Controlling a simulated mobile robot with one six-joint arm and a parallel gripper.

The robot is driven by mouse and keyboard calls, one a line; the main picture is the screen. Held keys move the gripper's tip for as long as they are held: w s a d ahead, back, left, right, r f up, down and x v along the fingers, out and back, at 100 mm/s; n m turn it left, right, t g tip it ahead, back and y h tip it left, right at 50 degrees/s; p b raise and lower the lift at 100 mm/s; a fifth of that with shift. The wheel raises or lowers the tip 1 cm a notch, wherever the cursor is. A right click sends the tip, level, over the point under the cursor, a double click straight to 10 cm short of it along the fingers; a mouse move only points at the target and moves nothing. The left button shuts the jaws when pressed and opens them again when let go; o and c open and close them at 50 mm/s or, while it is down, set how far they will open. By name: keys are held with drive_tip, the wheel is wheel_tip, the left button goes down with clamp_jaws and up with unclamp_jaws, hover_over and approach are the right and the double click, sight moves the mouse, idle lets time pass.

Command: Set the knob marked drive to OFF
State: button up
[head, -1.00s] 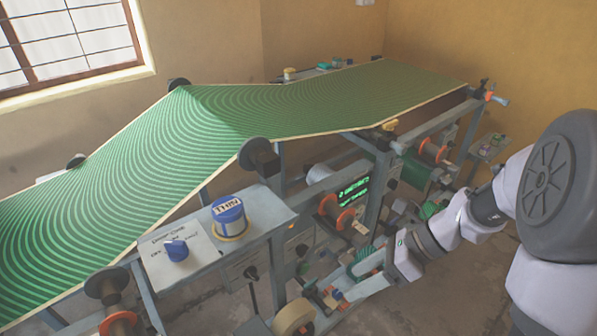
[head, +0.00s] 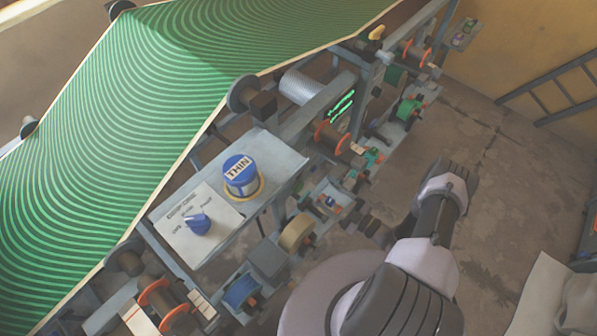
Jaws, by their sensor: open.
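A blue pointer knob (head: 197,224) sits on a pale label plate (head: 178,213) on the grey machine shelf, left of centre in the head view. Small dark words are printed around the knob, and a longer line of text runs above them. The words are too blurred to read surely, and I cannot tell for certain which mark the knob points at. My arm comes up from the bottom, right of the shelf, and bends at a pale joint. My gripper is not visible beyond that joint. Nothing of mine touches the knob.
A blue tin labelled THIN (head: 240,173) stands right behind the knob on the shelf (head: 277,154). A green striped web (head: 150,110) slopes along the left. Rollers and spools (head: 297,233) crowd the shelf's right side. Bare floor (head: 500,190) lies to the right.

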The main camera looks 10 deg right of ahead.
sight(301, 175)
drive_tip(key=b+x, duration=0.1)
drive_tip(key=x, duration=1.1)
drive_tip(key=shift+c, duration=0.2)
clamp_jaws()
